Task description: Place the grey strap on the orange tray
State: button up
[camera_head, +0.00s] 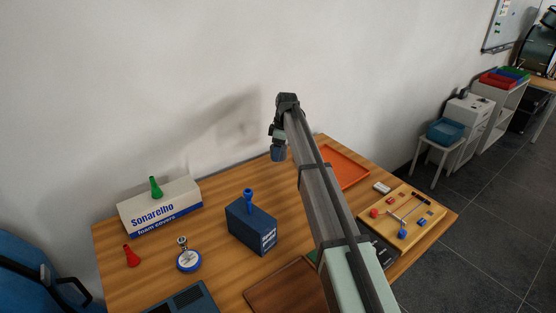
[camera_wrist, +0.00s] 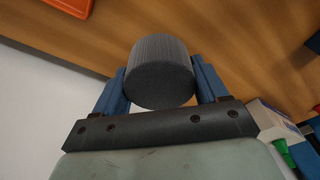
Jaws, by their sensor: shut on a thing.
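The grey strap (camera_wrist: 160,75) shows in the wrist view as a ribbed, round grey roll. My gripper (camera_head: 278,150) is shut on it, with a blue finger on each side. In the head view my gripper hangs above the back part of the table, left of the orange tray, and the strap is too small and dark there to make out clearly. The orange tray (camera_head: 348,169) lies flat at the back right of the table, its left part hidden behind my arm. A corner of the tray (camera_wrist: 72,4) shows at the top left of the wrist view.
A blue box (camera_head: 250,228) with a blue piece on top stands mid-table. A white box (camera_head: 160,207) bears a green piece at the left. A red piece (camera_head: 131,256) and a round gauge (camera_head: 189,260) are nearby. A wooden board (camera_head: 425,222) with small parts lies right.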

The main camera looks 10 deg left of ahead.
jog(key=shift+d+r, duration=0.1)
jog(key=shift+r, duration=0.45)
jog(key=r+m, duration=0.2)
send_over(331, 160)
jog(key=s, duration=0.5)
jog(key=shift+f+n, duration=0.55)
jog(key=shift+f, duration=2.05)
jog(key=shift+f+n, duration=0.55)
jog(key=shift+f, duration=2.05)
jog(key=shift+f, duration=0.1)
jog(key=o, duration=1.1)
jog(key=shift+c, duration=0.2)
notch_tip(331, 160, up, 12)
jog(key=d, duration=0.1)
jog(key=shift+d, duration=0.25)
